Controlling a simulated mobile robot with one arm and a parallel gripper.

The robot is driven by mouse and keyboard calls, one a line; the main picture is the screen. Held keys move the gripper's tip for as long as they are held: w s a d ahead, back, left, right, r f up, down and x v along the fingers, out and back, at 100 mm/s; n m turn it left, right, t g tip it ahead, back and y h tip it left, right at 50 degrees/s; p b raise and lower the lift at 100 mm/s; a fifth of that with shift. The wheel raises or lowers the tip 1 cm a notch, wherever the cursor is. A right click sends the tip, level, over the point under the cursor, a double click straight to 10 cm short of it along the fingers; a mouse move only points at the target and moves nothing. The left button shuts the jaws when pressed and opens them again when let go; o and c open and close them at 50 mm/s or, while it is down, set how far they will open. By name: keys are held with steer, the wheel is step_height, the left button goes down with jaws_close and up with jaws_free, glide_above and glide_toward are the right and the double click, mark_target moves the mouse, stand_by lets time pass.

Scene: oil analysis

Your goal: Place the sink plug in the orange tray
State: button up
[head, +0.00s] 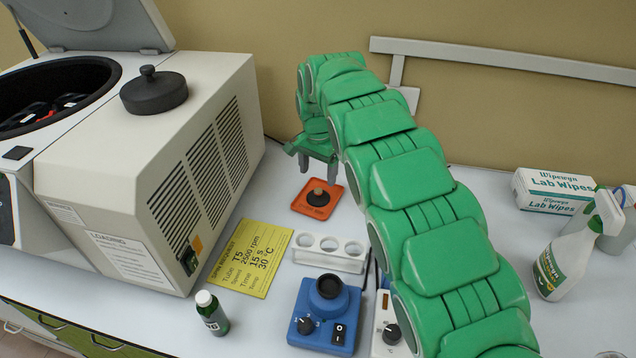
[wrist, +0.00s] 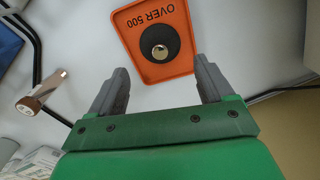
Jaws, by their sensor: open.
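The orange tray (head: 302,207) lies on the white bench and is marked "OVER 500" in the wrist view (wrist: 178,68). The sink plug, a dark round disc with a small shiny knob, sits inside the tray in the head view (head: 318,197) and in the wrist view (wrist: 160,45). My gripper (head: 318,171) is just behind and above the tray. In the wrist view its two grey fingers (wrist: 160,78) are spread apart with nothing between them, and the plug lies beyond the tips, apart from them.
The beige centrifuge (head: 180,150), with a black knobbed lid (head: 153,92) on top, stands left. A white tube rack (head: 328,252), yellow card (head: 252,258), blue mixer (head: 325,312) and dark bottle (head: 211,313) stand in front. Wipes (head: 553,192) and spray bottles (head: 570,260) are right.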

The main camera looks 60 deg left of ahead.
mark_target(319, 190)
steer(key=shift+r, duration=2.35)
steer(key=shift+w+d, duration=0.1)
